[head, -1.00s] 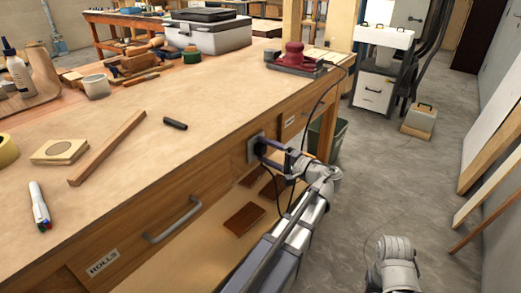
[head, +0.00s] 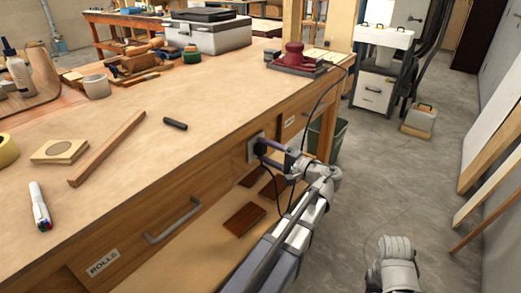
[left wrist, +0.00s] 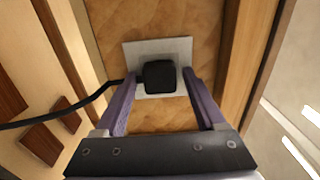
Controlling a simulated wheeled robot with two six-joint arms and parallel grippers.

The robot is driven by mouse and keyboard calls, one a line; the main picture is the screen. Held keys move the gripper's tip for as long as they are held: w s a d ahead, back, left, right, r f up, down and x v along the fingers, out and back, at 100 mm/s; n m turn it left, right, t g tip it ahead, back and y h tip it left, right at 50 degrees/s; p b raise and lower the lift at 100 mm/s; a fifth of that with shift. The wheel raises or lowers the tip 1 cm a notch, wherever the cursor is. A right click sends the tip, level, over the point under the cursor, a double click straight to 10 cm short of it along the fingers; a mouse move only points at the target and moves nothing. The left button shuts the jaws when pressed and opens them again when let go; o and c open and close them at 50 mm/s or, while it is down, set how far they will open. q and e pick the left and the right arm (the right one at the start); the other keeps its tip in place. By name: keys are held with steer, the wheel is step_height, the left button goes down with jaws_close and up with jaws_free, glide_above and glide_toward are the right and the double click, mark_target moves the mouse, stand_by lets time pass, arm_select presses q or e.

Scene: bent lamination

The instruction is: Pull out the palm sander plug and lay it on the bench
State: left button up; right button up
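The black palm sander plug (left wrist: 160,76) sits at the pale square socket plate (left wrist: 180,47) on the bench's front face. The plate also shows in the head view (head: 251,149). My left gripper (left wrist: 160,77) is open, with one purple finger on each side of the plug and a small gap on both sides. In the head view my left gripper (head: 265,147) reaches the socket from the right. A black cord leaves the plug to the left in the wrist view. The red palm sander (head: 293,55) stands at the bench's far right corner. My right gripper's fingers are not visible.
The bench top (head: 215,90) has clear room around a short black rod (head: 175,124) and a wood strip (head: 107,148). A drawer handle (head: 173,221) juts from the front.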

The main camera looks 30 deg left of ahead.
arm_select(q)
jaws_close()
stand_by(0.3)
steer(key=shift+d, duration=0.15)
stand_by(0.3)
steer(key=shift+s+d, duration=0.15)
steer(key=shift+d, duration=1.25)
steer(key=shift+s+d, duration=0.1)
steer(key=shift+d, duration=1.25)
steer(key=shift+d, duration=0.1)
step_height(320, 180, up, 52)
steer(key=p, duration=5.2)
